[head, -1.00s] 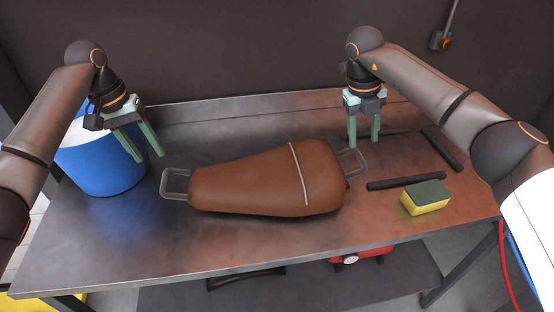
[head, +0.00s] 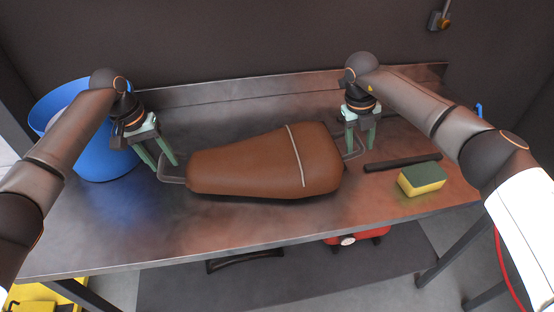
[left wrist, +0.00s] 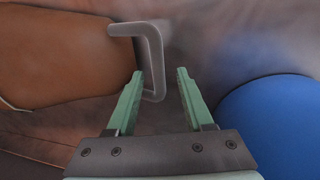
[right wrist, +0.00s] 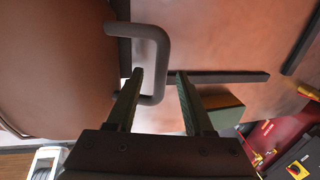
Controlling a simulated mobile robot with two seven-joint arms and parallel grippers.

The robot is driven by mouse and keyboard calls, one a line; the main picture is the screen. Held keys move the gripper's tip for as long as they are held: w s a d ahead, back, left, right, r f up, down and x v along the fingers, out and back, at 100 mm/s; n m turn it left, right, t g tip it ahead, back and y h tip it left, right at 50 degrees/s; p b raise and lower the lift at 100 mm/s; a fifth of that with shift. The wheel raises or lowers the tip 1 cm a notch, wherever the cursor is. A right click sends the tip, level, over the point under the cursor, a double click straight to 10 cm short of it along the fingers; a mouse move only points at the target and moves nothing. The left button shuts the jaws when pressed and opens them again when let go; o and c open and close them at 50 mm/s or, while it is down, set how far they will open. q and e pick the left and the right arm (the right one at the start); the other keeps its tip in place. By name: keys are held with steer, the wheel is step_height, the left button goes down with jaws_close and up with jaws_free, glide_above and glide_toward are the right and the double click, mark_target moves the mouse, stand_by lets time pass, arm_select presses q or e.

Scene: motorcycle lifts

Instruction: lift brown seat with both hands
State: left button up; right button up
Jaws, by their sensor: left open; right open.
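The brown seat (head: 255,165) lies flat on the metal workbench, with a grey loop handle at each end. My left gripper (head: 168,163) is open at the left handle (head: 172,172). In the left wrist view the fingers (left wrist: 155,88) point at that handle (left wrist: 153,55), whose bar shows between the fingertips. My right gripper (head: 360,146) is open at the right handle (head: 357,150). In the right wrist view its fingers (right wrist: 158,88) point at that handle (right wrist: 157,60), with its bar between the tips. Neither gripper is closed on a handle.
A blue bucket (head: 100,160) stands on the bench at the left, close to my left gripper. A yellow and green sponge (head: 423,180) and a black bar (head: 402,162) lie right of the seat. The bench front (head: 270,225) is clear.

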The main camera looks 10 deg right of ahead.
mark_target(356, 162)
arm_select(q)
steer(key=shift+d+f, duration=0.2)
steer(key=shift+f, duration=0.65)
steer(key=shift+d+f, duration=0.15)
steer(key=shift+f, duration=0.7)
arm_select(e)
steer(key=shift+d+f, duration=0.15)
steer(key=shift+f, duration=0.7)
steer(key=shift+d+f, duration=0.15)
steer(key=shift+f, duration=0.7)
arm_select(q)
steer(key=shift+c, duration=0.2)
arm_select(e)
steer(key=shift+c, duration=0.2)
arm_select(q)
jaws_close()
arm_select(e)
jaws_close()
arm_select(q)
steer(key=shift+w+r, duration=0.1)
steer(key=shift+r, duration=0.05)
arm_select(e)
steer(key=shift+w+r, duration=0.1)
steer(key=shift+r, duration=0.05)
